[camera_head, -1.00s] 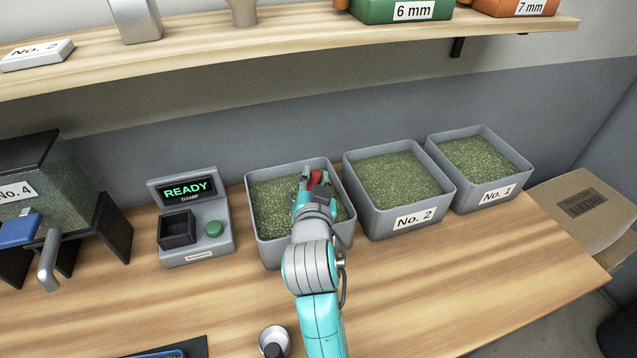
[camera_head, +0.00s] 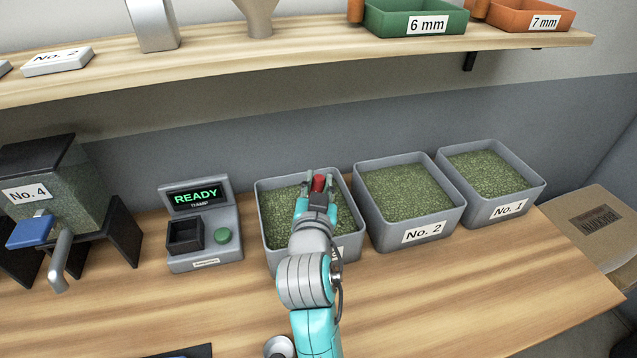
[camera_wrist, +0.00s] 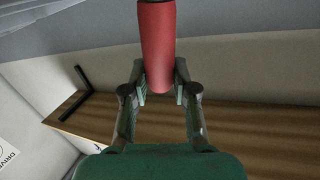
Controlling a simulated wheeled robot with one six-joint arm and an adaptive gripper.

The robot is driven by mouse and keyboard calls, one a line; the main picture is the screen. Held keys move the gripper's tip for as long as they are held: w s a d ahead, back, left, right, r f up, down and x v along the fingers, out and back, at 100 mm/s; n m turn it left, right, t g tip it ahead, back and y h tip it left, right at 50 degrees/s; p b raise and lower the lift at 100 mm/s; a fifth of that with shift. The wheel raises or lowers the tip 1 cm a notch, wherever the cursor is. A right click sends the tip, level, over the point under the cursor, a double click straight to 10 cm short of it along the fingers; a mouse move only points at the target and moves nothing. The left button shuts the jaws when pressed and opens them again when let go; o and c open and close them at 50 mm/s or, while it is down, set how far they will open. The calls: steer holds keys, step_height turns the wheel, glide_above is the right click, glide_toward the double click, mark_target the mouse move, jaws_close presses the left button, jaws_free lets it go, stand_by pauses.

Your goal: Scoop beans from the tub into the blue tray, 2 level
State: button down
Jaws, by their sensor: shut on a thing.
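My gripper (camera_head: 317,190) is over the left grey tub (camera_head: 262,215) of beans and is shut on a red handle (camera_head: 319,182). In the wrist view the red handle (camera_wrist: 157,45) stands between the fingers of my gripper (camera_wrist: 160,88). What the handle belongs to is hidden, and I cannot tell whether it touches the beans. My arm covers most of this tub's label. The No. 2 tub (camera_head: 363,215) and the No. 1 tub (camera_head: 533,182), both with green beans, stand to its right. The blue tray is not in view now.
A meter reading READY (camera_head: 205,230) stands left of the tubs. A No. 4 hopper (camera_head: 75,205) is further left. A shelf (camera_head: 320,60) runs above. A cardboard box (camera_head: 590,225) is at right. The front of the bench is mostly clear.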

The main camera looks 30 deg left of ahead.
stand_by(0.4)
steer(key=shift+r, duration=3.75)
